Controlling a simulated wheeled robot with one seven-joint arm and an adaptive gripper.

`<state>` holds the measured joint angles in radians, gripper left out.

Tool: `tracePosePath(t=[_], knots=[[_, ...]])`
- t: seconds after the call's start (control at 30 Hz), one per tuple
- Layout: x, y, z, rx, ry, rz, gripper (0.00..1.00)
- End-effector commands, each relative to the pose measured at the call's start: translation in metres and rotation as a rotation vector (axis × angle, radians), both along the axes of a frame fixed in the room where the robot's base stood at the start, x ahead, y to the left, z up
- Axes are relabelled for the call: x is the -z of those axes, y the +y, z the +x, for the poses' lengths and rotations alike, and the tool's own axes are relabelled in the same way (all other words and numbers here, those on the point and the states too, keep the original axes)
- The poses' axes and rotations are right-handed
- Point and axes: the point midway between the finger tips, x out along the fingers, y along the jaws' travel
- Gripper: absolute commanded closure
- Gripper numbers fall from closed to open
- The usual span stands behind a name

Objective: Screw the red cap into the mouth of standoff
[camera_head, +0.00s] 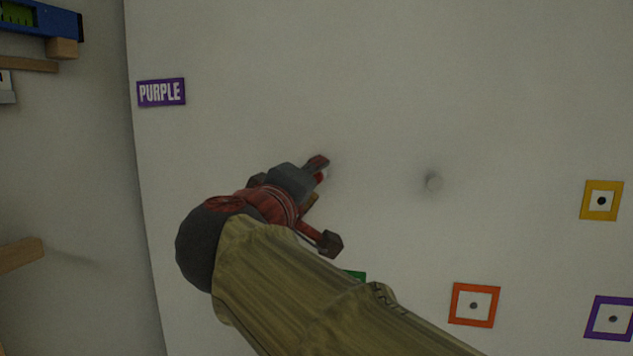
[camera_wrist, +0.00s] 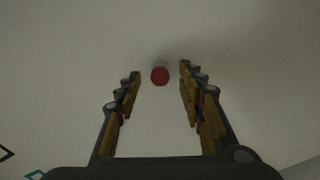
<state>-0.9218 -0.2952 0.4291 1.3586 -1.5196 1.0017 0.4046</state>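A small round red cap (camera_wrist: 160,76) shows end-on in the wrist view, in front of the wall and between my fingertips in the picture. A pale shape just behind it looks like a standoff, but the cap covers most of it; I cannot tell how the cap sits on it. In the head view a bit of the red cap (camera_head: 320,178) shows beside my upper finger. My gripper (camera_head: 324,203) is open at the wall, its fingers apart, with visible gaps on both sides of the cap. Another pale round standoff (camera_head: 433,182) sticks out of the wall to the right, bare of any red.
A purple sign reading "PURPLE" (camera_head: 161,92) is on the wall at upper left. Yellow (camera_head: 602,182), orange (camera_head: 456,304) and purple (camera_head: 594,318) square frames with dark centres are at right. Shelves (camera_head: 22,255) stand at far left. The wall around the cap is clear.

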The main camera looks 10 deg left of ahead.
Motion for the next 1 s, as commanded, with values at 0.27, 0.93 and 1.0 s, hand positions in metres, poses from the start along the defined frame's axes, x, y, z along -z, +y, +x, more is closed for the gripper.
tracePosePath(t=[0.27,0.93,1.0], knots=[[0.0,0.001,-0.011,-0.001,0.0,0.0,0.61],[0.0,0.01,-0.116,-0.001,0.0,-0.001,0.61],[0.0,0.01,-0.119,-0.002,0.001,-0.014,0.61]])
